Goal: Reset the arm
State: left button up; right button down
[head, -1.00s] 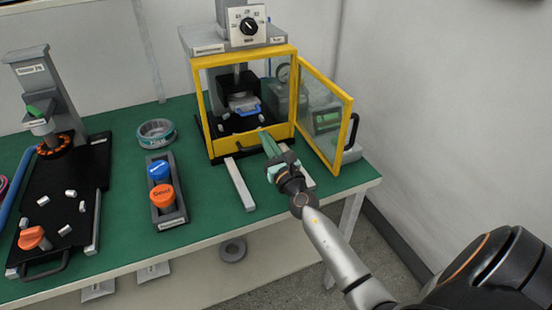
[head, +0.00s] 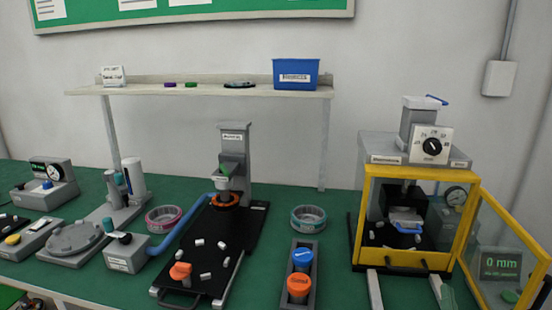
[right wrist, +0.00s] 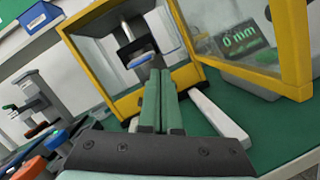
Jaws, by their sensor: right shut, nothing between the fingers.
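My right gripper (right wrist: 160,75) shows in the right wrist view with its two green fingers together and nothing between them. It points at the open front of the yellow-framed press (head: 405,268), which also stands beyond the fingertips in the wrist view (right wrist: 97,75). The fingers appear outside the chamber, but their exact distance from it is unclear. In the head view, my right arm is almost wholly out of frame. The press's yellow door (head: 468,232) stands swung open to the right. My left gripper is in neither view.
Two pale bars (head: 375,290) (head: 436,288) extend in front of the press. A display reading 0 mm (head: 500,263) stands right of it, behind the door. A holder with blue and orange knobs (head: 313,290) and a black fixture board (head: 190,262) lie left.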

jog(key=s+f+m+g, duration=0.1)
jog(key=m, duration=0.2)
jog(key=s+f+m+g+h, duration=0.1)
jog(key=s+m, duration=0.1)
jog(key=m, duration=0.1)
jog(key=s+d+f+m+g, duration=0.1)
jog(key=m, duration=0.2)
jog(key=shift+s+d+m+g+h, duration=0.1)
jog(key=shift+s+m+g+h, duration=0.2)
jog(key=shift+s+g+h, duration=0.1)
jog(key=s+a+f+m+g+y, duration=0.5)
jog(key=s+a+f+m, duration=0.2)
jog(key=s+a, duration=0.25)
jog(key=s+a+f+m+g+y, duration=0.55)
jog(key=s+a, duration=0.25)
jog(key=s, duration=0.2)
jog(key=w+a+f+t+y+p, duration=0.2)
jog(key=w+a+f+t+p, duration=0.2)
jog(key=p, duration=0.4)
jog(key=shift+w+a+m+t, duration=0.25)
jog(key=shift+m+t, duration=0.1)
jog(key=shift+t, duration=0.2)
jog(key=shift+d, duration=0.1)
